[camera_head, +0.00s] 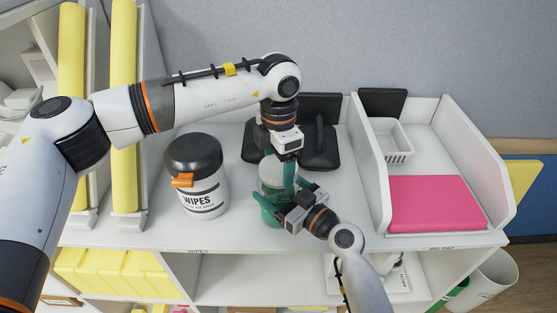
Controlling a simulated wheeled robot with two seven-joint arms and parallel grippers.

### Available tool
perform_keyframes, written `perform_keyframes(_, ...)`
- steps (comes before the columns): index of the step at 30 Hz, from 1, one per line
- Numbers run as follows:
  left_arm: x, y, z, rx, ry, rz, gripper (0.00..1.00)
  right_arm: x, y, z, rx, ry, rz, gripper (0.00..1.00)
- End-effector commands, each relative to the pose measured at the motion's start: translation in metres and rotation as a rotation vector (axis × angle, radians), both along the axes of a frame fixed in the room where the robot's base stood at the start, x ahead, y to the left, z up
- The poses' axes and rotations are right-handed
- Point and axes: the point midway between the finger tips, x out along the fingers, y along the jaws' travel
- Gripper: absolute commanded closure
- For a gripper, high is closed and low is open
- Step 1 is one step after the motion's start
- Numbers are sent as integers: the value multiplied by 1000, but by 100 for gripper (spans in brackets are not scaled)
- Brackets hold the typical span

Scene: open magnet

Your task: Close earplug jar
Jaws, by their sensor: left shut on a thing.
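The earplug jar (270,181) stands upright near the front middle of the white shelf top, with a pale upper part and a green lower part. My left gripper (278,158) points down from above and is shut on the jar's pale top, which looks like the lid; its fingers hide much of it. I cannot tell whether the lid is seated. My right gripper (281,194) reaches in from the lower right, with its teal fingers on either side of the jar's body. Whether they press on it cannot be told.
A wipes canister (204,195) with an orange tab stands left of the jar. Black items (320,150) lie behind it. A white tray unit (447,160) with a small basket (392,142) and a pink pad (437,203) stands on the right.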

Motion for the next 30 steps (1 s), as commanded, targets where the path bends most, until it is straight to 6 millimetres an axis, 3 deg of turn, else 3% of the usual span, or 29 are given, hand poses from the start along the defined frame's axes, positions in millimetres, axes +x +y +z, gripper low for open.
perform_keyframes(24, 0, 0, -1, 0, 1, -1799, 55, 0, -1, -2, -2, 4, -1, 80)
perform_keyframes(30, -1, 0, -1, 0, 1, -2183, 55, 0, -1, -2, -2, 4, -1, 80)
